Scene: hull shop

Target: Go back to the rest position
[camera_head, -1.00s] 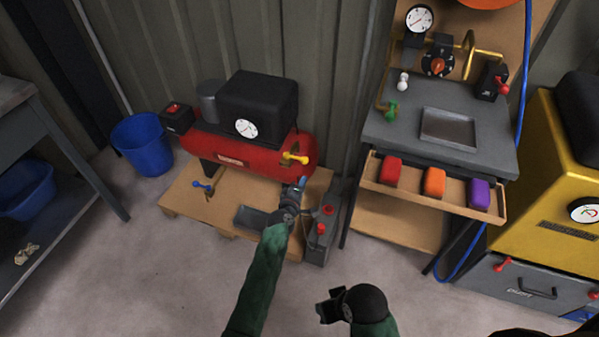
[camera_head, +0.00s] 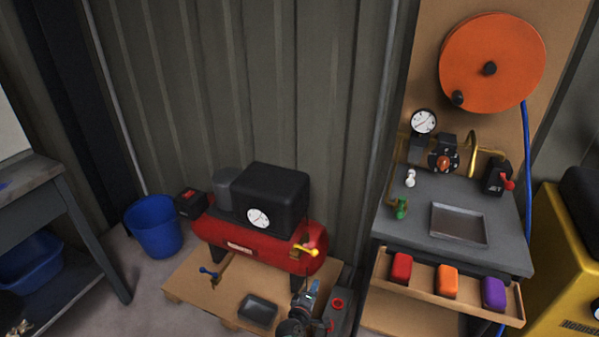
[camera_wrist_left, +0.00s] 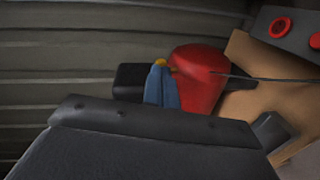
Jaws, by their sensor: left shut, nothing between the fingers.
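My left gripper (camera_head: 308,296) is at the bottom of the head view, in front of the right end of the red compressor (camera_head: 262,247). Its fingers are shut with nothing between them. In the left wrist view the blue fingertips of my left gripper (camera_wrist_left: 161,84) are together, with the red tank (camera_wrist_left: 200,80) behind them. I cannot tell whether they touch it. My right gripper is outside the head view.
A bench (camera_head: 425,200) with an open drawer (camera_head: 380,282) stands right. A blue bucket (camera_head: 153,228) is left.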

